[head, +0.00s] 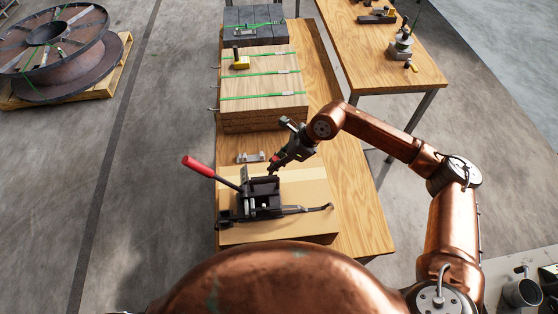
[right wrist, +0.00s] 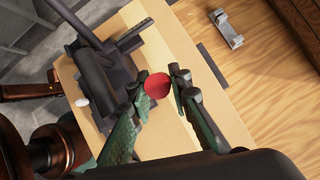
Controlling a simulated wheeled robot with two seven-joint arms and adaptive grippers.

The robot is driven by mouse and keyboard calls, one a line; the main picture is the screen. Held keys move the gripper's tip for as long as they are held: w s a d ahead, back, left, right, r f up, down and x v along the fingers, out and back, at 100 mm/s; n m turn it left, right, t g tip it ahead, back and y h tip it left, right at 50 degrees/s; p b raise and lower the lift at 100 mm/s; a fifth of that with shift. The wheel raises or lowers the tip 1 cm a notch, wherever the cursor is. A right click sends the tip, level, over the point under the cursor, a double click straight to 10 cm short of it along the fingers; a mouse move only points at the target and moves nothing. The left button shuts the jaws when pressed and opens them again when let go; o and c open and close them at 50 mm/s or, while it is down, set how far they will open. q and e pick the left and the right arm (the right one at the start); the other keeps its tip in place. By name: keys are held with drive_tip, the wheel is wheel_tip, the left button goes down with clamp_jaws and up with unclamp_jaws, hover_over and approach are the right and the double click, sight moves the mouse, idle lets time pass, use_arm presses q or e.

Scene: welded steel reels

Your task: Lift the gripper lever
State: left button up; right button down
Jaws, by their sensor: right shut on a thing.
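A black strapping tool (head: 260,198) sits on a cardboard box; it also shows in the right wrist view (right wrist: 95,75). Its long lever with a red grip (head: 198,166) slants up to the left, clear of my gripper. My right gripper (head: 274,168) is at the tool's far right side. In the right wrist view its two fingers (right wrist: 158,87) are closed on either side of a round red knob (right wrist: 157,84), which appears to be the end of the gripper lever. The lever's shaft is mostly hidden by the fingers. My left gripper is not in view.
The cardboard box (head: 310,190) stands on a wooden table (head: 345,215). A small metal bracket (head: 250,157) lies behind the tool. A stack of strapped boards (head: 262,88) stands farther back. A second table (head: 385,40) and a steel reel (head: 60,50) are farther off.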

drive_tip(key=shift+a+h, duration=0.2)
drive_tip(key=shift+h, duration=0.1)
drive_tip(key=c, duration=1.8)
unclamp_jaws()
drive_tip(key=shift+o, duration=0.2)
drive_tip(key=v, duration=1.2)
drive_tip(key=shift+s, duration=0.1)
